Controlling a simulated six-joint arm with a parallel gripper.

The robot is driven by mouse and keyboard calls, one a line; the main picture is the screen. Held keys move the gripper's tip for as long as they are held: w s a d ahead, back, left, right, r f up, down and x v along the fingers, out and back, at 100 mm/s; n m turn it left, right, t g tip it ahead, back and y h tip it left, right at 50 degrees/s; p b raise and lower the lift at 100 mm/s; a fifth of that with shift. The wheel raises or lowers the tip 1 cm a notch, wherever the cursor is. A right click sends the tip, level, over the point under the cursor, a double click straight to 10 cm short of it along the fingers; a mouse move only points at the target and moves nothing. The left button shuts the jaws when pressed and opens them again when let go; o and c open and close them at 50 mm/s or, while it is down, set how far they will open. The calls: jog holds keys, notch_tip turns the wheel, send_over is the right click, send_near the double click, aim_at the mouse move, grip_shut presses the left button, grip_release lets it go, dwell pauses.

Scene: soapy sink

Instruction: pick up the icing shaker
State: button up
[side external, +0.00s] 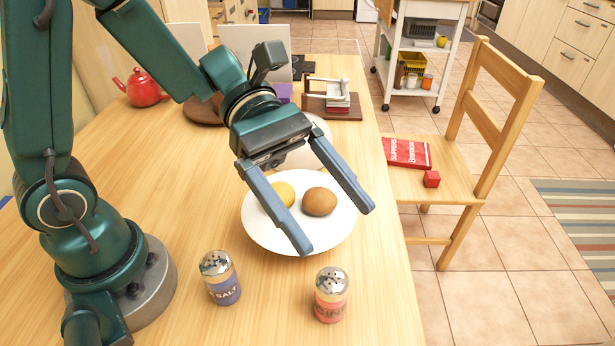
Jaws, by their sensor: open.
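A shaker with a red-pink label and a silver perforated cap (331,295) stands upright on the table near its front right edge. Its label text is too small to read surely, but it is the likely icing shaker. A second shaker with a blue label reading SALT (221,278) stands upright to its left. My gripper (332,228) is open and empty, its two fingers apart above the white plate. It is up and behind the red-pink shaker in the picture, not touching it.
The white plate (262,232) holds a yellow fruit (284,193) and a brown round item (319,202). A red teapot (141,88) and a napkin holder (333,98) stand farther back. A wooden chair (455,185) with a red book (407,153) is right of the table (385,290).

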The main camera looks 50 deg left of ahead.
send_near(344, 296)
jog(key=x, duration=0.5)
jog(key=shift+r, duration=0.15)
jog(key=shift+d+f, duration=0.2)
jog(key=shift+f, duration=0.25)
jog(key=shift+x, duration=2.45)
jog(key=shift+r, duration=0.1)
grip_shut()
jog(key=shift+r, duration=0.1)
